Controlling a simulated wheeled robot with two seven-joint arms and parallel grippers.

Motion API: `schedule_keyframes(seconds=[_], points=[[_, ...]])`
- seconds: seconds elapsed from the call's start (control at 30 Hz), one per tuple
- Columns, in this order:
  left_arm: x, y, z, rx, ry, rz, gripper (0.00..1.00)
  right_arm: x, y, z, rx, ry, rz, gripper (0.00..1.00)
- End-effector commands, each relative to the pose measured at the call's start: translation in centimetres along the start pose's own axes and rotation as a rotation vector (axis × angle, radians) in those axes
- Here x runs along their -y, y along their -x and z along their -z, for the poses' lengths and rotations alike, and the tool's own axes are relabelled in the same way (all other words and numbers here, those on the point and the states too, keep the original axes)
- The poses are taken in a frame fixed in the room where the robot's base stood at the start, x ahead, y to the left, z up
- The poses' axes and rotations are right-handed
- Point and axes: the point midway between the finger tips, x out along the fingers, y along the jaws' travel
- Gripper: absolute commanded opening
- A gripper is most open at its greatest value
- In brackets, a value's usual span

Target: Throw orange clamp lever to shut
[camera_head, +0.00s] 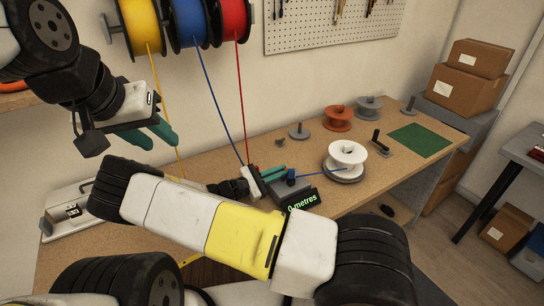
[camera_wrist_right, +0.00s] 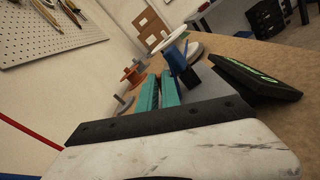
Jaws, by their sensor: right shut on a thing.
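No orange clamp lever can be made out. A grey metering device (camera_head: 290,194) with a lit "0 metres" display sits on the bench and carries a dark blue block (camera_head: 291,176). My right gripper (camera_head: 272,174) is low over the bench, its teal fingers close beside this block.
Yellow (camera_head: 141,27), blue (camera_head: 187,22) and red (camera_head: 230,17) wire spools hang on the wall, their wires running down. Blue wire reaches a white spool (camera_head: 346,156). Orange (camera_head: 338,118) and grey spools stand behind. A green mat (camera_head: 420,139) lies at the right. My right arm hides the bench front.

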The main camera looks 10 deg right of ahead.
Motion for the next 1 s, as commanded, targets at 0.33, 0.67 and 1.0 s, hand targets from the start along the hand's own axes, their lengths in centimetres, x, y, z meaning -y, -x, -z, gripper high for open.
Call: schedule_keyframes(seconds=[0.33, 0.67, 1.0], points=[[0.00, 0.00, 0.00, 0.000, 0.000, 0.000, 0.36, 0.30, 0.03, 0.05, 0.000, -0.068, -0.001, 0.00], [0.00, 0.00, 0.00, 0.000, 0.000, 0.000, 0.36, 0.31, 0.04, 0.05, -0.001, -0.071, -0.001, 0.00], [0.00, 0.00, 0.00, 0.000, 0.000, 0.000, 0.36, 0.42, 0.02, 0.06, 0.000, -0.070, 0.002, 0.29]])
